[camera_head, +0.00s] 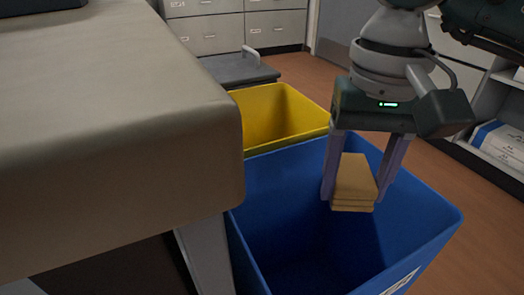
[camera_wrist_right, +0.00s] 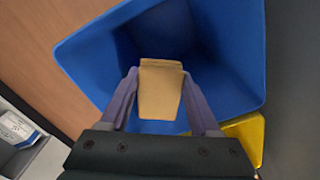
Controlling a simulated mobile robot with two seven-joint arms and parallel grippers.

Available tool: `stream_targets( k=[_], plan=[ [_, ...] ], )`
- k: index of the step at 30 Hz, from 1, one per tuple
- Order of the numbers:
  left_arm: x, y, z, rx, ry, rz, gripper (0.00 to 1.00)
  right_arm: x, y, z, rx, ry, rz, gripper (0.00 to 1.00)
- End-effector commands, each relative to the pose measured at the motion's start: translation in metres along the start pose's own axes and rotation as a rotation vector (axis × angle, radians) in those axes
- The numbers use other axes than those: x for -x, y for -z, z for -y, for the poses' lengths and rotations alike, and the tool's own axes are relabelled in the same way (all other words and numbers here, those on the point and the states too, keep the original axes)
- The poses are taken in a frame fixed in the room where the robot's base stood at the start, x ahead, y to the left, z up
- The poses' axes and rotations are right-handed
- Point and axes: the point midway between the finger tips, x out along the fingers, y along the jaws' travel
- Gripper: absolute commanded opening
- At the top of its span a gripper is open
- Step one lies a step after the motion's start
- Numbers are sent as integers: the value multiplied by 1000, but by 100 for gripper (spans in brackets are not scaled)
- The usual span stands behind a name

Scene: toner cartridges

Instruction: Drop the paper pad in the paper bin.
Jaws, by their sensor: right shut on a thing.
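My right gripper (camera_head: 361,190) is shut on the paper pad (camera_head: 354,183), a tan, layered block held between its two purple-grey fingers. The pad is over the open mouth of the blue bin (camera_head: 430,232). In the right wrist view, the pad (camera_wrist_right: 160,90) sits between the fingertips (camera_wrist_right: 160,88), with the blue bin's (camera_wrist_right: 90,60) dark inside behind it. The blue bin has a white label on its front, partly cut off. No sign marks it clearly as the paper bin. My left gripper is not in view.
A yellow bin (camera_head: 275,115) stands directly behind the blue one. A beige table (camera_head: 110,130) fills the left, its corner close to the bins. Grey drawer cabinets (camera_head: 235,30) stand at the back. A shelf with white packages (camera_head: 500,142) is at the right.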

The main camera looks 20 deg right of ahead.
Motion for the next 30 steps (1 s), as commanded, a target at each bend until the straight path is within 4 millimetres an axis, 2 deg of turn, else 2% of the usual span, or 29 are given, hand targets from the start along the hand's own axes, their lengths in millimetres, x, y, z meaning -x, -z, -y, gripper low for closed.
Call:
stream_targets(
  k=[1,3,11,12,21,30],
  plan=[
    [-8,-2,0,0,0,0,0,-10,-1,0,1,1,2,12],
    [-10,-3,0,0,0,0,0,-13,-1,0,2,0,1,12],
    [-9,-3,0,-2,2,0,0,-13,0,0,1,-1,0,12],
    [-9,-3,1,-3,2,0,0,-13,0,0,1,0,0,64],
    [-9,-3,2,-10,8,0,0,-13,0,0,1,0,0,98],
    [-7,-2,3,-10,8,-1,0,-9,0,0,1,0,-1,98]
  ],
)
